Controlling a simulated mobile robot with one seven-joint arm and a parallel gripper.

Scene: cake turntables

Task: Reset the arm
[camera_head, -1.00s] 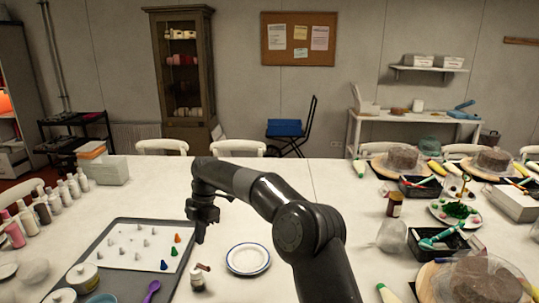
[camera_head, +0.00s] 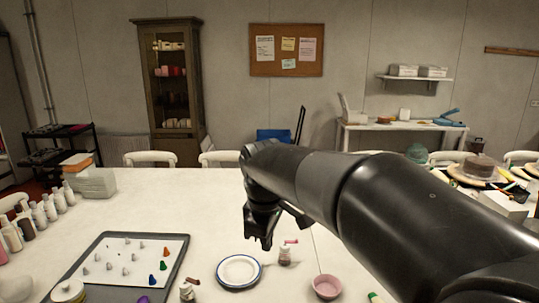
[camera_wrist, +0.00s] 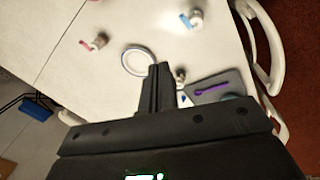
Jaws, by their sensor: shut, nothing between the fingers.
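My arm reaches in from the right in the head view, and my gripper (camera_head: 262,236) hangs over the white table, apart from the things on it. In the wrist view my gripper (camera_wrist: 160,72) shows its fingers shut with nothing between them. A white plate with a blue rim (camera_head: 239,271) lies just below and left of the gripper in the head view. It also shows beyond the fingertips in the wrist view. My arm hides much of the table's right side.
A grey tray (camera_head: 75,271) with several small coloured and grey cones is at the left. Small bottles (camera_head: 284,254) and a pink bowl (camera_head: 327,287) stand near the plate. Several bottles line the left edge. Cakes on turntables (camera_head: 477,170) are at the right. The table's far middle is clear.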

